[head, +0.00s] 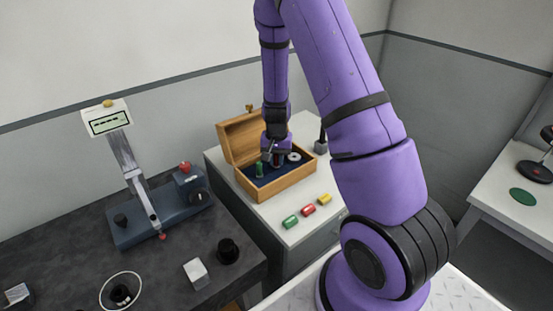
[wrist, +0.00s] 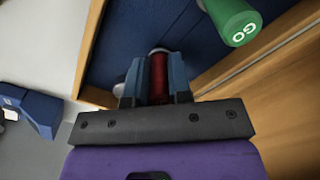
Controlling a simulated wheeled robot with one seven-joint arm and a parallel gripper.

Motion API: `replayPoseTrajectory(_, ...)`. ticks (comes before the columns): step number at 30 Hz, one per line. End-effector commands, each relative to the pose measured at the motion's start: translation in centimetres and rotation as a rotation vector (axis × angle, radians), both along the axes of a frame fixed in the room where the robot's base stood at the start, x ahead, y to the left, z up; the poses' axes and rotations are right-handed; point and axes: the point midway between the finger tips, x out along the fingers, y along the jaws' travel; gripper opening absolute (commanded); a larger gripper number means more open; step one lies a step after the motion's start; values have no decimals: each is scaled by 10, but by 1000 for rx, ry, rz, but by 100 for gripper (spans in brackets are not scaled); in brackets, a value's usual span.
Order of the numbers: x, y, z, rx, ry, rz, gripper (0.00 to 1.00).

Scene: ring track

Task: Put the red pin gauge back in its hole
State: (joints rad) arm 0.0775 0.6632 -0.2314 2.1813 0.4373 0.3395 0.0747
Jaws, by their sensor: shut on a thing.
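The red pin gauge (wrist: 158,80) is between the two blue-grey fingers of my gripper (wrist: 153,88) in the wrist view, with a pale end showing beyond them. My gripper (head: 274,152) is shut on it, over the blue-lined floor of the open wooden box (head: 290,181) in the head view. A green pin gauge (head: 259,169) marked GO stands in the box to the left; it also shows in the wrist view (wrist: 236,22), apart from my fingers. The red gauge's hole is hidden, and I cannot tell whether the gauge's end is in it.
A white ring (head: 294,157) lies in the box at right. Green (head: 290,222), red (head: 308,210) and yellow (head: 324,199) handled pieces lie on the pale cabinet top before the box. The box's raised lid (head: 240,138) is behind.

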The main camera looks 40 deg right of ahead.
Motion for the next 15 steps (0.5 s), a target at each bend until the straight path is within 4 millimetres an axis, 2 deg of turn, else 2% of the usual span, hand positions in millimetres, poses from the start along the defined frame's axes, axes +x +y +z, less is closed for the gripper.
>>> replayPoseTrajectory(4, 0, 0, -4, 1, 1, 0, 0)
replayPoseTrajectory(5, 0, 0, -4, 1, 1, 0, 22)
replayPoseTrajectory(8, 0, 0, -4, 0, 0, 0, 44)
replayPoseTrajectory(15, 0, 0, -4, 0, 0, 0, 45)
